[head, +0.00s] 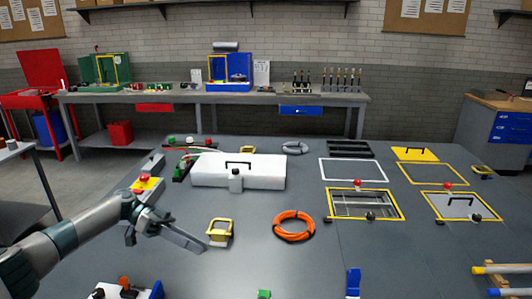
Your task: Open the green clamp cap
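My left gripper (172,228) is over the left part of the grey deck, with its long grey finger pointing right and down toward a small yellow-framed part. I see nothing held in it, but the gap between its fingers is not clear. A small green piece (264,294) shows at the bottom edge, cut off by the frame. Another green part (182,168) with red and white pieces lies left of the white box. Neither can be told for certain to be the green clamp cap. My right gripper is not in view.
On the grey deck (290,262) are a white box (212,172) with a black handle, an orange hose coil (293,226), a yellow-framed part (219,232) and a red-knobbed yellow block (146,185). Yellow-framed hatches (366,190) lie right. The deck around the coil is clear.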

